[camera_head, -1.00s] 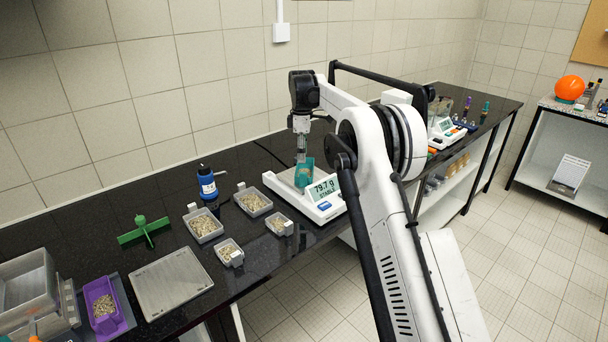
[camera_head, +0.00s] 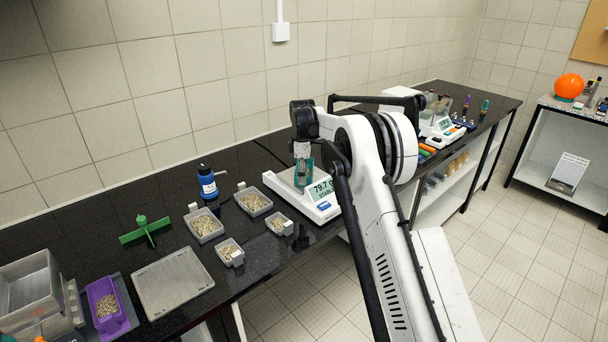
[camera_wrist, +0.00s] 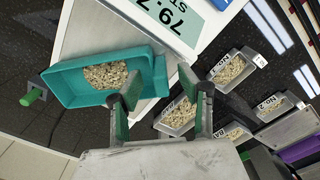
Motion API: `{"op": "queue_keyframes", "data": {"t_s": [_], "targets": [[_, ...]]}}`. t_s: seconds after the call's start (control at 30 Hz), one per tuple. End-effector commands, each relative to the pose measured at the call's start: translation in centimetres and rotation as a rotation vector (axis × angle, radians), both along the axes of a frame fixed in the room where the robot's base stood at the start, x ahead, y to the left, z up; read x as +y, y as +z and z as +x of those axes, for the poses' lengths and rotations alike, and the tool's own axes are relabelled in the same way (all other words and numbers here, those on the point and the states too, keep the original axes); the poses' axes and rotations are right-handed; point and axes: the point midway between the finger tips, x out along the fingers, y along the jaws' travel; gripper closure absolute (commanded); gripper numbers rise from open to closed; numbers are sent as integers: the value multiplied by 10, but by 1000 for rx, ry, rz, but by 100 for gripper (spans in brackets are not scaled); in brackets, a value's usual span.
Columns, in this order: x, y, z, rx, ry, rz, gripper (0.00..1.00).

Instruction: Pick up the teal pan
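The teal pan (camera_wrist: 85,82) holds pale granules and sits on the pale plate of the balance (camera_wrist: 100,30) in the wrist view. In the head view, the pan (camera_head: 301,184) is largely hidden behind my gripper. My gripper (camera_wrist: 167,90) is open, with green pads on its two fingers. In the wrist view the left finger overlaps the pan's right end, and the right finger is outside the pan. The pan's right end wall appears between them; I cannot tell whether either finger touches it.
The balance display (camera_head: 323,188) reads about 79.7. Grey pans of granules (camera_head: 205,225) and a blue bottle (camera_head: 207,184) stand left of the balance. A green cross-shaped holder (camera_head: 145,232), a grey plate (camera_head: 172,283) and a purple pan (camera_head: 107,303) lie farther left.

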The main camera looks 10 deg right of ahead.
Motion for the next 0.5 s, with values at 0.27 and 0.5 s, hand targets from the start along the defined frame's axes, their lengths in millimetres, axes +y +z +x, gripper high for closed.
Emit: {"op": "queue_keyframes", "data": {"t_s": [0.27, 0.5], "targets": [[0, 0, 0, 0, 0, 0, 91], [0, 1, 0, 0, 0, 0, 100]]}}
